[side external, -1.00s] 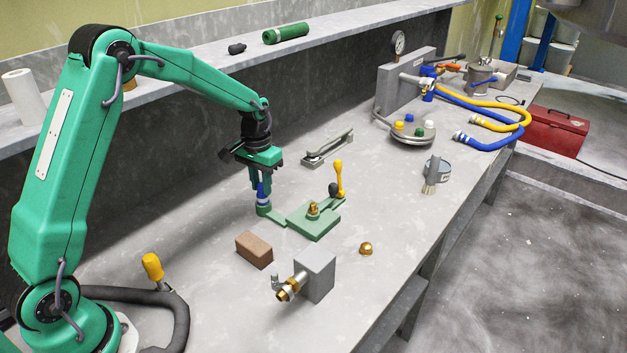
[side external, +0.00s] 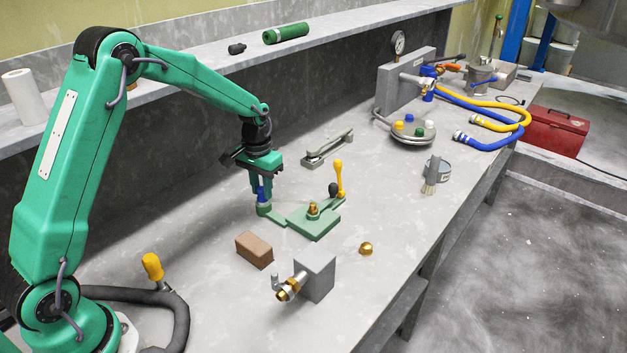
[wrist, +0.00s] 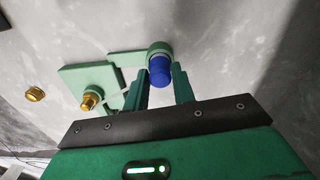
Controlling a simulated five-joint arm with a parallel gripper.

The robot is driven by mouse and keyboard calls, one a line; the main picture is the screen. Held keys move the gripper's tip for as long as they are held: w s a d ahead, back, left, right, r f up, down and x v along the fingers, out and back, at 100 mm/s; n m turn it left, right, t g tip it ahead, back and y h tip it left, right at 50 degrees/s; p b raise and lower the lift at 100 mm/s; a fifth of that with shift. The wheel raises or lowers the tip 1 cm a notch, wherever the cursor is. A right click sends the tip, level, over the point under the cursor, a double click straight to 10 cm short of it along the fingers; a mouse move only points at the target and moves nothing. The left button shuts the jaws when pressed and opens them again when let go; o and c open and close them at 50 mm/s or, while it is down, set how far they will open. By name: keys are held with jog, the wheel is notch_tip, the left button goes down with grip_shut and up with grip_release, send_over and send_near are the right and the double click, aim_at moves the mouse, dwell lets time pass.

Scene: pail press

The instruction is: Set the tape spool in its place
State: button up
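A small blue piece (wrist: 159,70), which I take to be the tape spool, stands upright at the green cup (wrist: 160,48) on the end of the green fixture's flat arm. It also shows in the side external view (side external: 261,194), partly hidden by my fingers. My gripper (wrist: 161,74) points down with one finger on each side of it. The fingertips look close to its sides; I cannot tell whether they press on it. The green fixture (side external: 323,222) has a brass fitting (side external: 313,208) on its block and a yellow-handled lever (side external: 338,178) behind it.
A brown block (side external: 254,250), a grey block with a brass-ended valve (side external: 316,277) and a brass nut (side external: 366,249) lie in front. A grey clamp-like tool (side external: 328,148) lies behind. A round tray (side external: 413,133) and hoses are further right. Bench around the fixture is mostly clear.

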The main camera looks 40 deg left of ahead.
jog(key=o, duration=0.4)
jog(key=shift+r, duration=0.1)
notch_tip(320, 180, up, 7)
jog(key=shift+f, duration=0.1)
jog(key=shift+r, duration=0.4)
jog(key=shift+r, duration=0.1)
dwell(0.4)
